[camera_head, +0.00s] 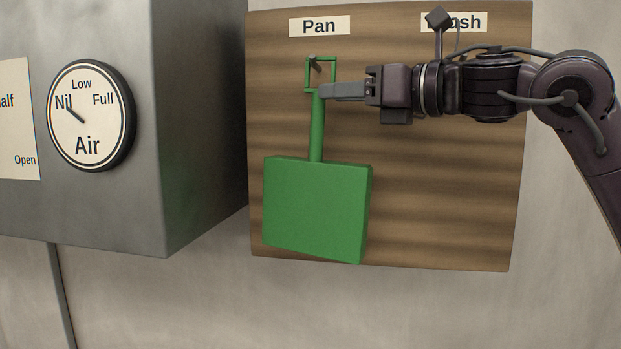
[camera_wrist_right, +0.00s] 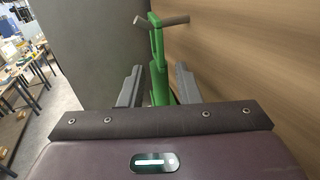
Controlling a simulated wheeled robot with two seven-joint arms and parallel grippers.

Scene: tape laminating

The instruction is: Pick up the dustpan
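The green dustpan (camera_head: 317,209) hangs on the wooden board by the square loop at the top of its handle, on a peg (camera_head: 315,62) under the "Pan" label. My right gripper (camera_head: 322,91) reaches in from the right, its fingertips at the upper handle just below the loop. In the right wrist view, the dustpan's handle (camera_wrist_right: 159,82) stands between the two spread fingers, with a gap visible on each side. The peg passes through the loop there. My left gripper is not in view.
The wooden board (camera_head: 440,215) is bare to the right of the pan. A "Brush" label (camera_head: 468,22) is partly hidden by my right arm. A grey cabinet (camera_head: 195,150) with an "Air" dial (camera_head: 90,115) juts out to the left of the board.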

